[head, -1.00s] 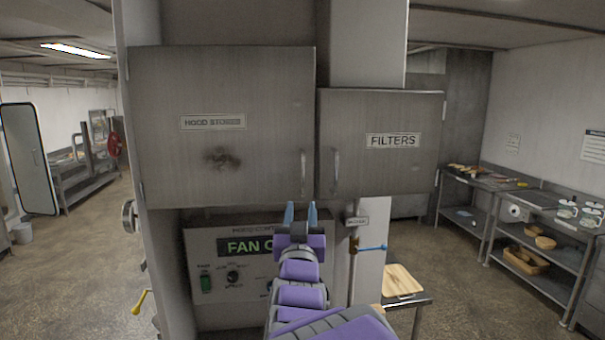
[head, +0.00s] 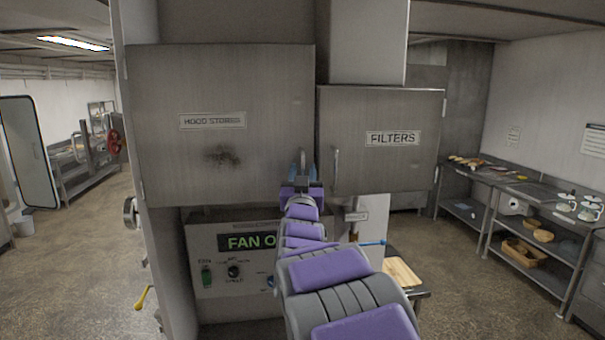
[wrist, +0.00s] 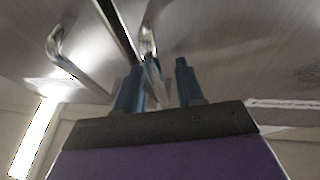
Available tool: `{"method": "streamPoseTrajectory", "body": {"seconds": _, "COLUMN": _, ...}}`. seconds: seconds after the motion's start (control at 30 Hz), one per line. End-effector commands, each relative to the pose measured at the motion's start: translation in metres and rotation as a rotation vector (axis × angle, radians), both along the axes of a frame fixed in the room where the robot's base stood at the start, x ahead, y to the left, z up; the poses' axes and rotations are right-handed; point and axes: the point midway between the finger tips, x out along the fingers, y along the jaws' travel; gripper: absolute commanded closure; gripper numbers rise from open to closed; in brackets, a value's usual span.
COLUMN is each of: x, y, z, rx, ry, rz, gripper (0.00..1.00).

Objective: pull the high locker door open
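Two grey metal locker doors sit high side by side in the head view. The left door (head: 230,85), marked "HOOD STORES", is shut. The right door (head: 385,165), marked "FILTERS", is also shut, with its upright handle (head: 336,170) near its left edge. My gripper (head: 301,163) is raised before the lower right corner of the left door and hides that door's handle. In the wrist view the blue fingers (wrist: 158,85) are apart, and a bar handle (wrist: 149,38) runs down among them. Whether they touch it I cannot tell. The other handle (wrist: 60,45) is left of the fingers.
A hood control panel (head: 235,265) with a "FAN" sign is below the doors. A blue lever (head: 372,243) juts out at its right. Steel shelves (head: 535,215) stand along the right wall. Open floor (head: 75,270) lies to the left.

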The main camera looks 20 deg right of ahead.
Motion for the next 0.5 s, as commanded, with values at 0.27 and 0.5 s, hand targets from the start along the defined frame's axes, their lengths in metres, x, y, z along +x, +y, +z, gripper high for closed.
{"method": "streamPoseTrajectory", "body": {"seconds": 0.27, "x": 0.0005, "y": -0.0001, "z": 0.0002, "rx": 0.0, "ry": 0.0, "rz": 0.0, "gripper": 0.64}}
{"method": "streamPoseTrajectory", "body": {"seconds": 0.5, "x": 0.0006, "y": 0.0, "z": 0.0001, "rx": 0.0, "ry": 0.0, "rz": 0.001, "gripper": 0.87}}
